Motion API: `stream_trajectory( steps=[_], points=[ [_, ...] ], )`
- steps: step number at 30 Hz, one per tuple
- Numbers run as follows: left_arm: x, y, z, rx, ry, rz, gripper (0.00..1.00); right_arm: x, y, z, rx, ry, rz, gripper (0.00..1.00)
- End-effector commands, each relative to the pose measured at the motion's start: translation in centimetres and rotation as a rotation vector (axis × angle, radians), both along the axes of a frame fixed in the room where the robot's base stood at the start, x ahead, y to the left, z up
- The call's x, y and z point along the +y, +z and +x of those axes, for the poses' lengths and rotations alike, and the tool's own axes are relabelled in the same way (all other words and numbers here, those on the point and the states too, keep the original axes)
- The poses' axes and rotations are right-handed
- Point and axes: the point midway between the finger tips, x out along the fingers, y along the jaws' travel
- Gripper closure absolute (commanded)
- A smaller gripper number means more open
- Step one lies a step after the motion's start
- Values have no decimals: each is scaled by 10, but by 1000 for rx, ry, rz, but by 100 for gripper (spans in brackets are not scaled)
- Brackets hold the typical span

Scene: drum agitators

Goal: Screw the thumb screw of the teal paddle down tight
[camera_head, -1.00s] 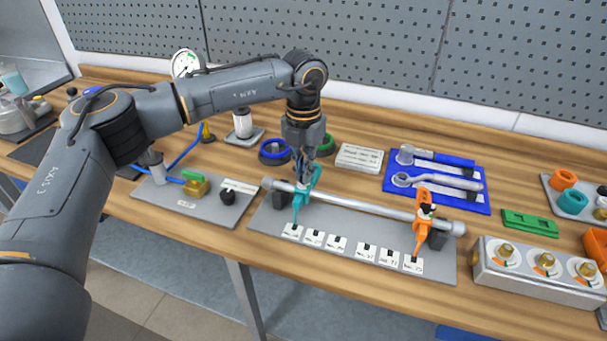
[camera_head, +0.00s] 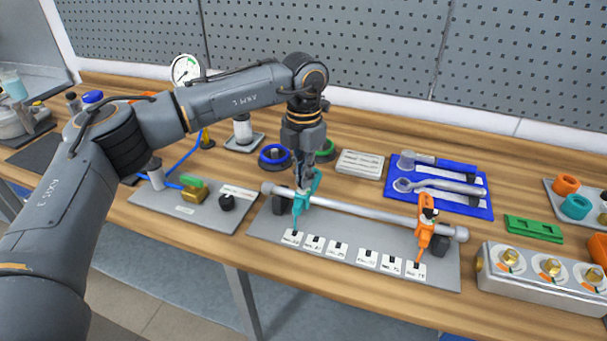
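The teal paddle (camera_head: 298,207) sits on the left part of a horizontal grey shaft (camera_head: 365,210). Its lower tip points down at the leftmost white label. My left gripper (camera_head: 304,186) points straight down onto the top of the teal paddle, at the height of the shaft. The thumb screw is hidden by the fingers, and the fingers are too small to tell whether they are shut on it. An orange paddle (camera_head: 425,237) with a dark screw on top sits near the shaft's right end. My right gripper is not in view.
The shaft rests on dark supports on a grey plate (camera_head: 340,268) with several white labels. A blue tray (camera_head: 468,206) with a hammer and wrench lies behind it. A metal block with brass knobs (camera_head: 548,275) stands at right. A valve board (camera_head: 180,208) lies at left.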

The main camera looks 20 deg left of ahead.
Motion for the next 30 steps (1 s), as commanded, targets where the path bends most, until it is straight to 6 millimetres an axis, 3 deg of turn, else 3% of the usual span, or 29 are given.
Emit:
stream_trajectory(
  steps=[4, 6, 8, 19, 23, 30],
  points=[
    [0, 5, 3, -13, 3, -4, 100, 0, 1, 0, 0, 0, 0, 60],
    [0, 5, 3, -12, 3, -3, 81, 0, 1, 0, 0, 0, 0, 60],
    [0, 4, 2, -11, 3, -4, 72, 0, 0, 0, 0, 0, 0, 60],
    [0, 7, 1, -7, 2, -3, 72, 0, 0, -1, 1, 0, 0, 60],
    [-1, 26, 2, -8, 2, -3, 72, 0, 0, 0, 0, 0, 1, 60],
    [-1, 77, 2, -8, 3, -3, 72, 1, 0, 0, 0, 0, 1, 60]
  ],
)
